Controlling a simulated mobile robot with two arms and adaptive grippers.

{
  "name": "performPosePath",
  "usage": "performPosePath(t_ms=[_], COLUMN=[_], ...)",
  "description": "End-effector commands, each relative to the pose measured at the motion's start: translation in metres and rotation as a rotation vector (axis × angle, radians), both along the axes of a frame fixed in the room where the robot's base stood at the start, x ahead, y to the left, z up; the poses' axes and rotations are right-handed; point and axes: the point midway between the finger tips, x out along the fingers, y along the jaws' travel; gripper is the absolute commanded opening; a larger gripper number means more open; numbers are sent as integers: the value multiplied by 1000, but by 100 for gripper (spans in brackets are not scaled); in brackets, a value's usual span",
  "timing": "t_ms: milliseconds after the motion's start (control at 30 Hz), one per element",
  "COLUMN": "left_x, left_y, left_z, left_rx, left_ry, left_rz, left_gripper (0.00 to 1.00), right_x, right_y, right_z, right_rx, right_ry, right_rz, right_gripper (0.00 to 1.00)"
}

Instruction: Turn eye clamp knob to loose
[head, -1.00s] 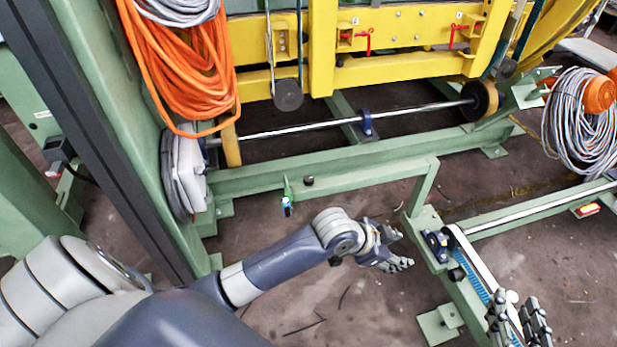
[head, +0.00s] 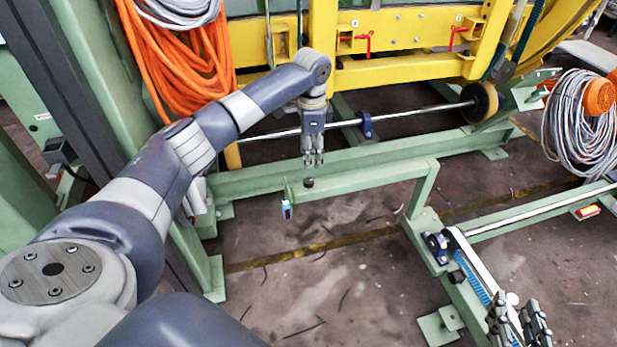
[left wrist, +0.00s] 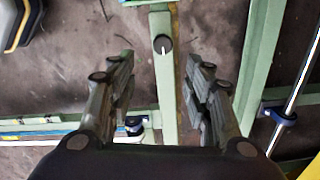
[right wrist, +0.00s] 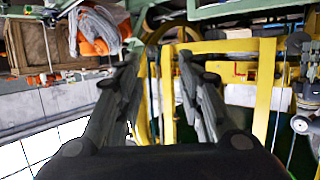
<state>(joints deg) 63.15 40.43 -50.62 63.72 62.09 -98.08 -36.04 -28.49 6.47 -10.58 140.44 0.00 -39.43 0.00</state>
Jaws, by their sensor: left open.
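A small round black knob (head: 308,183) sits on the green beam (head: 365,176) in the head view. In the left wrist view the knob (left wrist: 163,45) shows a white pointer line and lies ahead of the fingers, between their lines. My left gripper (head: 314,162) points down just above the knob, its fingers apart and empty; it also shows in the left wrist view (left wrist: 160,75). I cannot tell if any fingertip touches the knob. My right gripper (head: 518,308) is at the lower right, away from the knob; its fingers are apart and empty in the right wrist view (right wrist: 160,65).
A blue-tipped part (head: 287,211) hangs at the beam's left end. A steel shaft (head: 410,112) and yellow frame (head: 405,70) lie behind. Orange cable (head: 165,60) hangs at the left. A rail with a blue strip (head: 475,285) runs beside my right gripper. Floor in front is clear.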

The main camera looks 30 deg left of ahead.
Motion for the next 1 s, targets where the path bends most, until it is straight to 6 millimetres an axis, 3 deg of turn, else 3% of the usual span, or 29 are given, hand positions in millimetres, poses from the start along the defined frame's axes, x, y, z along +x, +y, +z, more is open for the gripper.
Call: performPosePath(t_ms=[100,267,633,1000], left_x=[-1,-2,-1,-1], left_y=[8,10,9,9], left_z=[7,-2,-44,-83], left_rx=[-1,-2,-2,-1], left_ry=[14,16,14,12], left_rz=[9,11,11,11], left_gripper=[46,46,46,46], right_x=[1,6,16,0], right_y=[0,3,16,20], right_z=[1,12,78,143], right_rx=[2,18,102,193], right_ry=[-8,-71,-403,-739], right_rz=[0,4,26,44], right_gripper=[35,35,35,35])
